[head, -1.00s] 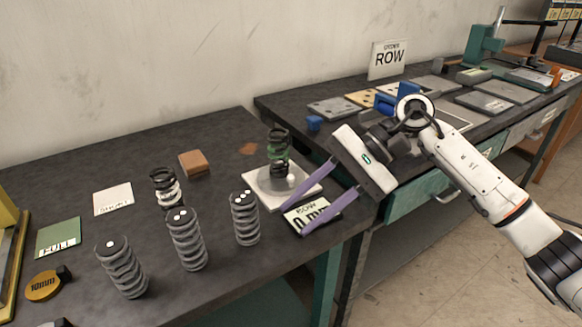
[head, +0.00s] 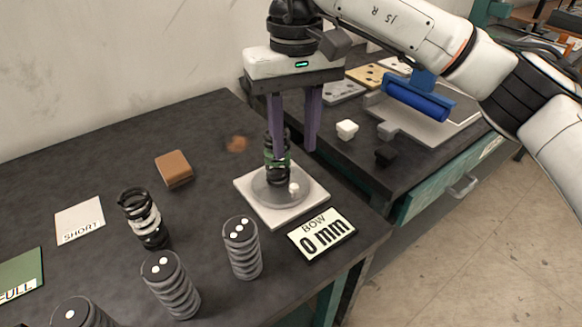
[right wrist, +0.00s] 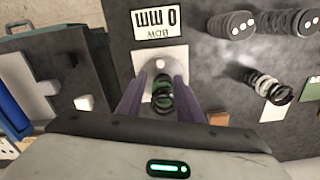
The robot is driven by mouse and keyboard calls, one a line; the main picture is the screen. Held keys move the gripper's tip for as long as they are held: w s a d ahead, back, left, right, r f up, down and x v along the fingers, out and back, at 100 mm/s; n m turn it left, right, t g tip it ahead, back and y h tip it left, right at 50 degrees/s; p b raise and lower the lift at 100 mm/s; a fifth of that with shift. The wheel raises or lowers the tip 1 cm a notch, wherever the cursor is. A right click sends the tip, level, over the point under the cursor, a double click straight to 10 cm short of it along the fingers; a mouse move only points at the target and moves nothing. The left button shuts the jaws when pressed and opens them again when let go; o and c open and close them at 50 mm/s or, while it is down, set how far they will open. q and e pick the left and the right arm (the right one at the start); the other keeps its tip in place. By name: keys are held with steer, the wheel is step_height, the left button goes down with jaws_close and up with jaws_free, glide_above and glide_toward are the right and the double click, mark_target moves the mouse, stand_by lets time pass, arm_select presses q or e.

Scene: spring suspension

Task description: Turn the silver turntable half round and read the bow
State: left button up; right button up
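The silver turntable (head: 303,200) is a round disc on a white square base (head: 318,181), with a small white knob on its near side. A dark spring with a green band (head: 276,168) stands on the disc. My right gripper (head: 295,150) is open and points down over the turntable, its purple fingers around the spring's upper part. In the right wrist view, the spring (right wrist: 163,96) shows between the two fingers with gaps beside it. The bow readout (head: 321,234) reads "BOW 0 mm". My left gripper is out of view.
Several dark grey springs (head: 242,248) stand in front, and a black-and-white spring (head: 144,217) stands to the left. A brown block (head: 173,168) and a SHORT card (head: 80,221) lie farther left. The right bench (head: 420,165) holds a blue-handled fixture (head: 416,98).

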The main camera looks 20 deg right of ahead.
mark_target(294, 186)
step_height(294, 186, down, 9)
steer(key=shift+s+r, duration=0.1)
steer(key=shift+r, duration=0.1)
jaws_close()
